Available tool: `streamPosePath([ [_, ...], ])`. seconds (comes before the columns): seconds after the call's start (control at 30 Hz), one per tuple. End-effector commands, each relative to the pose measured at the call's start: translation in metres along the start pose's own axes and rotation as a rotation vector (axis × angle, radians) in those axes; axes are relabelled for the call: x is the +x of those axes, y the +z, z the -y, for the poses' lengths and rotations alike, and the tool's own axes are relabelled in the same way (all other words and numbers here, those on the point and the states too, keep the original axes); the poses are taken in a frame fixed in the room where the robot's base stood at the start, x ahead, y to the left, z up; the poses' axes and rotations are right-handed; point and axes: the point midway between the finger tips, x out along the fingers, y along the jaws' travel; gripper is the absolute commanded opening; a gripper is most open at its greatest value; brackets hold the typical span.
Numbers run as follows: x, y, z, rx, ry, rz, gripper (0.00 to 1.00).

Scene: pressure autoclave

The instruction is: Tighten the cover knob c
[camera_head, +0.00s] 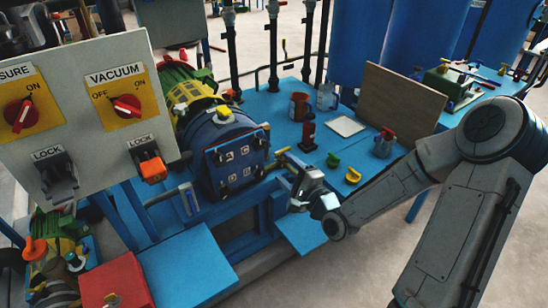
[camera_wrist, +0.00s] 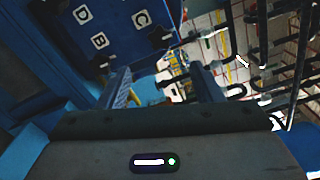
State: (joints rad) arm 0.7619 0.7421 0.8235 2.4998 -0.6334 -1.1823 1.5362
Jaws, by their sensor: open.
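The blue autoclave (camera_head: 222,135) lies on its side on the blue bench, with its square cover (camera_head: 238,166) facing front right. The cover carries small lettered labels and dark knobs at its corners. In the wrist view the cover (camera_wrist: 75,45) fills the upper left, with labels D, B and C readable. Knob c (camera_wrist: 160,39) is a dark shape beside the C label, near the cover's right edge. My gripper (camera_head: 297,178) is right of the cover. In the wrist view my gripper (camera_wrist: 162,82) has its fingers apart with nothing between them; knob c lies beyond the fingertips.
A control panel (camera_head: 80,105) with VACUUM and LOCK switches stands at the left. The bench (camera_head: 270,110) holds several bottles, a white tray (camera_head: 346,126) and a brown board (camera_head: 402,105). A red box (camera_head: 115,282) is at the lower left. Open floor shows below.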

Motion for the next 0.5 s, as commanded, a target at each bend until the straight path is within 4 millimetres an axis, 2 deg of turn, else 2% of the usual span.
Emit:
streamPosePath([
  [0.03,-0.009,0.001,0.003,0.003,0.001,-0.003,0.59],
  [0.2,-0.021,0.001,0.004,0.003,0.001,0.0,0.59],
  [0.5,-0.031,0.0,0.001,0.001,-0.001,0.0,0.59],
])
